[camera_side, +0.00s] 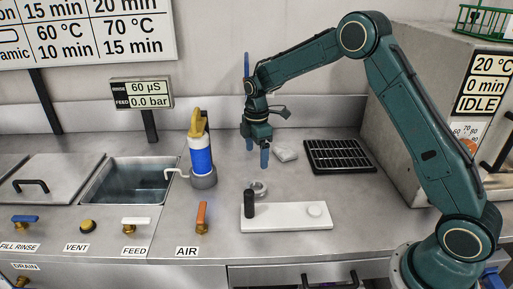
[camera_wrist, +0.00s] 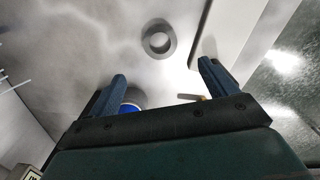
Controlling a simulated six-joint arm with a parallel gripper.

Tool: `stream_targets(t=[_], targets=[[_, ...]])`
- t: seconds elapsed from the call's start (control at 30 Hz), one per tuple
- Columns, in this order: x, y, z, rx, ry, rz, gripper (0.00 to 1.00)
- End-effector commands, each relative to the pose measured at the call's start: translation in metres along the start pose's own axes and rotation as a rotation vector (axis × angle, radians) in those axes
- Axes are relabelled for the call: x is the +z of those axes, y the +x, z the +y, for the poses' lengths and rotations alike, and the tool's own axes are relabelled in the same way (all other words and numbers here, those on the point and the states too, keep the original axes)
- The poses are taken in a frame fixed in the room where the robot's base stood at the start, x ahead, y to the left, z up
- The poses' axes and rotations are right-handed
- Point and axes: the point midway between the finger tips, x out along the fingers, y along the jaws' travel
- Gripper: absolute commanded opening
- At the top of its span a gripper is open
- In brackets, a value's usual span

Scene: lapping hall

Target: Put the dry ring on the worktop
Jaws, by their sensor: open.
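A small grey metal ring (camera_side: 260,187) lies flat on the steel worktop (camera_side: 350,195), just behind a white board. In the wrist view the ring (camera_wrist: 148,37) shows beyond my fingertips, roughly midway between them, with nothing gripping it. I cannot tell from its surface whether it is dry. My gripper (camera_side: 264,157) is open and empty, with its blue fingers pointing down above the worktop, above and behind the ring. Both fingers show apart in the wrist view (camera_wrist: 162,72).
A blue cartridge (camera_side: 201,155) stands left, by the open tank (camera_side: 130,182). An orange AIR valve (camera_side: 202,217) stands in front.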

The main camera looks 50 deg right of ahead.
Motion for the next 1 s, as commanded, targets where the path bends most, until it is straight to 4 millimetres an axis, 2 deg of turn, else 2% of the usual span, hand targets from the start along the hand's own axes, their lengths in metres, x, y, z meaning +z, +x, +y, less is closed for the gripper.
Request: stream_targets(t=[0.17, 0.27, 0.47, 0.7, 1.0], targets=[[0.0, -0.008, -0.003, 0.008, 0.016, 0.002, 0.84], [0.001, -0.02, -0.009, 0.019, 0.043, 0.007, 0.84], [0.004, -0.061, -0.031, 0.06, 0.143, 0.025, 0.84], [0.012, -0.115, -0.073, 0.118, 0.304, 0.061, 0.84], [0.026, -0.166, -0.135, 0.182, 0.506, 0.124, 0.84]])
